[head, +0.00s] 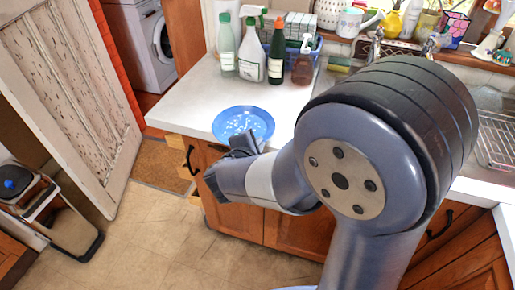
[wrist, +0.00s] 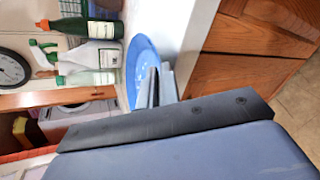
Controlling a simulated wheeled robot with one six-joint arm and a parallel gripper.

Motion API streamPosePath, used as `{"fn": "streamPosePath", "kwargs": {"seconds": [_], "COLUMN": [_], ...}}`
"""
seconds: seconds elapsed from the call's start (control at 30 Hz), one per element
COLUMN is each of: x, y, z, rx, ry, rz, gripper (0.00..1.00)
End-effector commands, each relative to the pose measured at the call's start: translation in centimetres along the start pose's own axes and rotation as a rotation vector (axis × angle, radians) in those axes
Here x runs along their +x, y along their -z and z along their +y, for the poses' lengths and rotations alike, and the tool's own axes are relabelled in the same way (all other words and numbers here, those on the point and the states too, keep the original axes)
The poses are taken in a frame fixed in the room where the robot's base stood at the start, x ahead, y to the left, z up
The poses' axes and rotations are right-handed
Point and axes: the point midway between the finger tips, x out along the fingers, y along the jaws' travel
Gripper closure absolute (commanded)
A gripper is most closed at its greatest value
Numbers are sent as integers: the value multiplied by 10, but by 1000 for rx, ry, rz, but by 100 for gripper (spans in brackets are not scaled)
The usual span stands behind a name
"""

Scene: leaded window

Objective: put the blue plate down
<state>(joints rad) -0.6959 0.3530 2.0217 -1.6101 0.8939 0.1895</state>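The blue plate (head: 243,123) has pale speckles on its face and lies roughly level at the near left corner of the white counter (head: 188,103). My gripper (head: 243,146) is at the plate's near rim and looks shut on it. In the wrist view, turned on its side, the grey fingertips (wrist: 160,86) meet the edge of the plate (wrist: 143,59). The fingers hide part of the rim. I cannot tell whether the plate's underside touches the counter or hangs just above it.
Behind the plate stand a pale green bottle (head: 226,46), a white spray bottle (head: 252,51), a dark green bottle (head: 277,53) and a brown bottle (head: 303,62). Wooden cabinets (head: 237,219) are below the counter. A worn white door (head: 70,95) stands at left.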

Motion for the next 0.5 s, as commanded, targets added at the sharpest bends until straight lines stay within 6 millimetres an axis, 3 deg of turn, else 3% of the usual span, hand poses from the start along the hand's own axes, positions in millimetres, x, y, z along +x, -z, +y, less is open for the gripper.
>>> {"fn": "streamPosePath", "kwargs": {"seconds": [0.1, 0.5], "x": [6, 8], "y": [6, 8], "z": [-11, -14], "rx": [-1, 2], "ry": [0, -2], "rz": [-1, 0], "gripper": [100, 100]}}
